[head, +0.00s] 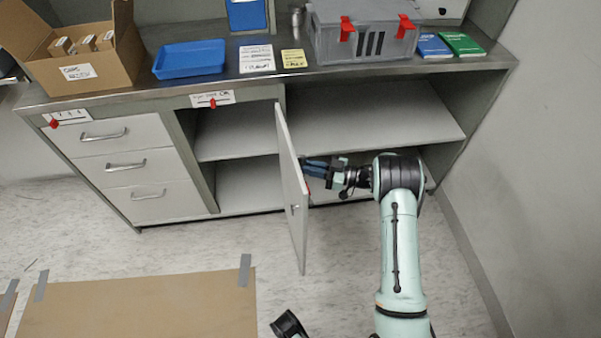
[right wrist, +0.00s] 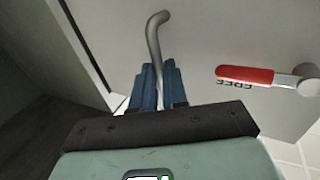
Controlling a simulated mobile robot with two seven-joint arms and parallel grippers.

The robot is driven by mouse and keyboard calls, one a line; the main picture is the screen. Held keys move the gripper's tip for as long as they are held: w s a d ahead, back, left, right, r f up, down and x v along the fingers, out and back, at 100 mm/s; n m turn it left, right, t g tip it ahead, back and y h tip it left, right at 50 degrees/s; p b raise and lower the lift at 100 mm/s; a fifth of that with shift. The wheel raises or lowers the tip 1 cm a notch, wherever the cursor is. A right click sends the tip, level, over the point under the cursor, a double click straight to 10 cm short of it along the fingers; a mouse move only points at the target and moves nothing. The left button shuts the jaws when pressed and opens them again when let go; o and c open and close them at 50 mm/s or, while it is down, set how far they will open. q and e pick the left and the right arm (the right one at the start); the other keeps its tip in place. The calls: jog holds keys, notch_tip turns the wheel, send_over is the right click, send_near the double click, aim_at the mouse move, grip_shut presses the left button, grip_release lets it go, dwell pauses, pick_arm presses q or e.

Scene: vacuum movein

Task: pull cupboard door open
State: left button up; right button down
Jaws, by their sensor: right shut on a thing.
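The cupboard door (head: 290,180) is a pale panel standing swung out from the cupboard, with the shelves (head: 370,121) behind it exposed. My right gripper (head: 314,164) is to the right of the door, close to its face. In the right wrist view, its blue fingers (right wrist: 157,84) are shut on the curved metal door handle (right wrist: 156,38). The handle's lower part is hidden between the fingers. A red lever marked FREE (right wrist: 244,75) sits on the door beside the handle.
Drawers (head: 112,135) stand left of the open compartment. The counter holds a cardboard box (head: 95,72), a blue tray (head: 190,58), a grey case (head: 365,35) and books (head: 461,43). A brown floor sheet (head: 140,305) lies in front. A wall (head: 545,130) bounds the right side.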

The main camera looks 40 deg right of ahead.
pick_arm(q)
jog(key=shift+w+a+f, duration=0.15)
jog(key=shift+w+f, duration=0.05)
jog(key=shift+w, duration=0.2)
pick_arm(e)
jog(key=shift+w+d+r, duration=0.15)
jog(key=shift+w+d, duration=0.15)
jog(key=shift+d, duration=0.3)
jog(key=shift+w+d+r, duration=0.15)
jog(key=shift+w+d, duration=0.1)
jog(key=shift+d, duration=0.35)
jog(key=c, duration=1.2)
grip_release()
jog(key=shift+w, duration=0.15)
jog(key=shift+o, duration=0.2)
jog(key=shift+d+f, duration=0.1)
jog(key=shift+f, duration=0.05)
jog(key=shift+f, duration=0.15)
